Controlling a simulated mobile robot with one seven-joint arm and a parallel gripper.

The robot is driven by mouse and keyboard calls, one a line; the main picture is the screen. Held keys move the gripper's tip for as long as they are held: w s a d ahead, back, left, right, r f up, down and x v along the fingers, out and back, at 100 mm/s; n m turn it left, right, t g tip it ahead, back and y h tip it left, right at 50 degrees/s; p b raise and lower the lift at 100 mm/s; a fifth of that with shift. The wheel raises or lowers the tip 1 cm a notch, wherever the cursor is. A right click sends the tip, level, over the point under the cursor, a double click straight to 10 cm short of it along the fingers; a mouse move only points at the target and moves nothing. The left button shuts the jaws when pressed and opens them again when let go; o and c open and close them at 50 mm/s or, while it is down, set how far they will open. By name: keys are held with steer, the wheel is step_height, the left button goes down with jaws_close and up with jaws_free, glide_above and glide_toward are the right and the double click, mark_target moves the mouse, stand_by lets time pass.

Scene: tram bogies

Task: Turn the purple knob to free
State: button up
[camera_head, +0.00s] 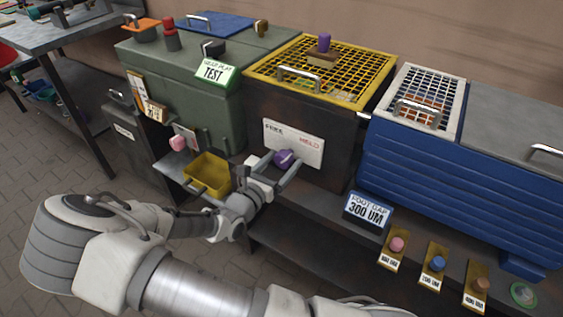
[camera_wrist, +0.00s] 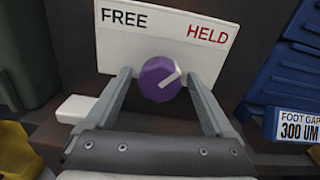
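The purple knob (camera_head: 284,158) sits on a white plate (camera_head: 309,147) on the front of the dark box with the yellow grid lid. The plate reads FREE on the left and HELD in red on the right. In the wrist view the knob (camera_wrist: 160,79) has a pale pointer line aimed up and right, toward HELD. My gripper (camera_head: 276,169) is in front of the plate. Its two fingers are apart, one on each side of the knob, with gaps showing between them and the knob in the wrist view (camera_wrist: 163,88).
A yellow bin (camera_head: 207,175) stands left of my gripper. A pink knob (camera_head: 178,143) is on the green box's front. A FOOT GAP 300 UM sign (camera_head: 367,211) and several tagged knobs stand at right. A blue ribbed box (camera_head: 455,185) borders the right side.

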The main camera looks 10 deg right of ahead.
steer(key=c, duration=1.3)
steer(key=shift+c, duration=0.2)
steer(key=shift+r+p, duration=0.15)
steer(key=shift+p, duration=0.35)
steer(key=shift+r+n+p, duration=0.1)
steer(key=shift+n+p, duration=0.5)
steer(key=shift+p, duration=0.25)
steer(key=shift+r+n+p, duration=0.1)
steer(key=shift+n+p, duration=0.6)
steer(key=shift+p, duration=0.55)
steer(key=n+p, duration=0.4)
steer(key=p, duration=0.1)
steer(key=shift+n, duration=0.3)
steer(key=n+p, duration=0.3)
steer(key=n, duration=0.1)
steer(key=shift+f, duration=0.2)
steer(key=n+p, duration=0.1)
steer(key=n, duration=0.3)
steer(key=shift+f+n, duration=0.1)
steer(key=shift+n, duration=0.2)
